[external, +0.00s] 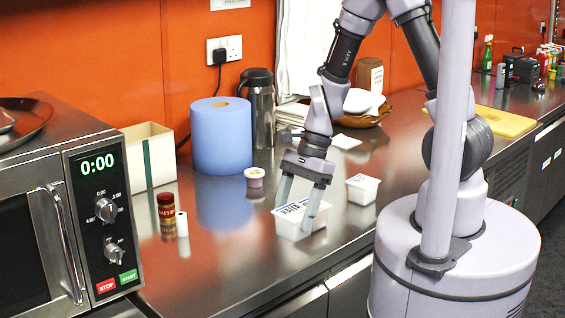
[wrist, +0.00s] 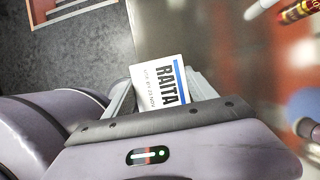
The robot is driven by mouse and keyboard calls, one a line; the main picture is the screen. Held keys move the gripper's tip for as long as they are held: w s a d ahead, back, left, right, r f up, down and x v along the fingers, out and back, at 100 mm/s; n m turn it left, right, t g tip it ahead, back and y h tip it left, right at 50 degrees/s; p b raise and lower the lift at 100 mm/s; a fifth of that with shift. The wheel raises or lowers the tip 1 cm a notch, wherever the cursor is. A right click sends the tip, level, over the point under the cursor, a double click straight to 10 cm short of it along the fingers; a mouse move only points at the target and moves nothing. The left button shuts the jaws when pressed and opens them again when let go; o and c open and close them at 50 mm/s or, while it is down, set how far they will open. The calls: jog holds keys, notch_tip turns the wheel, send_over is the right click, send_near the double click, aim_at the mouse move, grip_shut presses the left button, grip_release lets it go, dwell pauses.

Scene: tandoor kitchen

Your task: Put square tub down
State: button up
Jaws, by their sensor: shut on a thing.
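The square tub (external: 300,220) is white with a printed label. In the external view it sits between the fingers of my gripper (external: 298,205), at or just above the steel counter; I cannot tell if it touches. In the wrist view the tub (wrist: 160,83) shows its lid, reading RAITA with a blue stripe, between the fingers of my gripper (wrist: 165,90). My gripper points down and is shut on the tub.
A microwave (external: 45,220) stands at the left. Bare counter lies in front of the jar.

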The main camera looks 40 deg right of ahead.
jog(key=w, duration=0.7)
jog(key=w+f, duration=0.1)
jog(key=w, duration=0.7)
jog(key=w+d+p, duration=0.1)
jog(key=w, duration=0.7)
jog(key=shift+f, duration=0.4)
notch_tip(320, 180, down, 4)
jog(key=shift+r+b, duration=0.2)
jog(key=shift+b, duration=0.45)
jog(key=shift+r, duration=0.1)
jog(key=shift+f, duration=0.2)
jog(key=o, duration=1.6)
jog(key=shift+r, duration=0.1)
